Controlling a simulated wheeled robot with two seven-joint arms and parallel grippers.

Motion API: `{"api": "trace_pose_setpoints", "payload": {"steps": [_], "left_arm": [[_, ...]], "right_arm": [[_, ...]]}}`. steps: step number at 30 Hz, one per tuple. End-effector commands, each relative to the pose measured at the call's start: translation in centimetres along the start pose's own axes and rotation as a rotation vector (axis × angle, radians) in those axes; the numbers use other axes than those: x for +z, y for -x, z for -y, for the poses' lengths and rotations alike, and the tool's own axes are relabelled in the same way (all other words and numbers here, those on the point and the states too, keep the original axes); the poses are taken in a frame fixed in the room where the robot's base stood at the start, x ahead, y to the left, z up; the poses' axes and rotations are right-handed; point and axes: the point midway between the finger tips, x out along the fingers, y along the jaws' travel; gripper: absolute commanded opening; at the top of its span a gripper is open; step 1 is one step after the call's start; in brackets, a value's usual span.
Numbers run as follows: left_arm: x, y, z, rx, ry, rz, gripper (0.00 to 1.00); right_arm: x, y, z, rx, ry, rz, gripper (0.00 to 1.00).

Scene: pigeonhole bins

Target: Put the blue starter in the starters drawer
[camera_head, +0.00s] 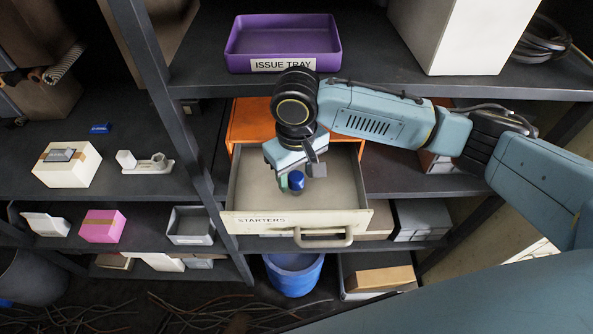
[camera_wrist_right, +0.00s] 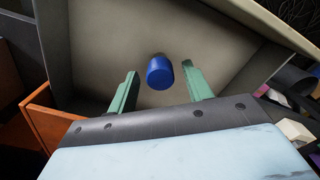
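The blue starter (camera_head: 297,181) is a small blue cylinder over the floor of the pulled-out drawer labelled STARTERS (camera_head: 355,216). My right gripper (camera_head: 300,176) reaches down into this drawer. In the right wrist view the starter (camera_wrist_right: 159,72) shows between the two green fingers of the gripper (camera_wrist_right: 160,85), with a gap on each side, so the gripper is open. I cannot tell whether the starter touches the drawer floor. The rest of the drawer floor that I see is bare. My left gripper is not in view.
An orange bin body (camera_head: 252,120) stands behind the drawer. A purple issue tray (camera_head: 284,35) is on the shelf above. White boxes, a pink box (camera_head: 103,226) and a small blue item (camera_head: 100,128) lie on the left shelves. A blue bucket (camera_head: 293,275) stands below the drawer.

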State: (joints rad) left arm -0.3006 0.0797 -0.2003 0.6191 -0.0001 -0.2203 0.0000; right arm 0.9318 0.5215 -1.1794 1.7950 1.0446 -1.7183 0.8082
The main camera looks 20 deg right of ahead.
Motion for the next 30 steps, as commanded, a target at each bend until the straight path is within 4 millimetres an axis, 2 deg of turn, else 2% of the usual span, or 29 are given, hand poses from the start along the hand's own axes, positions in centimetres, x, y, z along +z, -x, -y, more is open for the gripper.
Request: {"api": "trace_pose_setpoints", "payload": {"steps": [5, 8, 21, 25, 30], "left_arm": [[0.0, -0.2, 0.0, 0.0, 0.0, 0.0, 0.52], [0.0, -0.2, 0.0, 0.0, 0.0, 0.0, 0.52], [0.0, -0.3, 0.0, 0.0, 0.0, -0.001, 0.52], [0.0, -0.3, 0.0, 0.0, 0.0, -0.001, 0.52], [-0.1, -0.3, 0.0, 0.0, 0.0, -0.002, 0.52]], "right_arm": [[0.0, 0.3, 0.0, 0.0, 0.001, -0.002, 0.5], [-0.1, 1.4, 0.0, -0.001, 0.0, -0.004, 0.5], [-0.1, 10.2, 0.0, -0.001, 0.0, -0.004, 0.5], [-0.1, 11.7, 0.1, -0.001, 0.0, -0.003, 0.5], [0.0, 12.3, 0.1, -0.001, 0.0, 0.001, 0.5]]}}
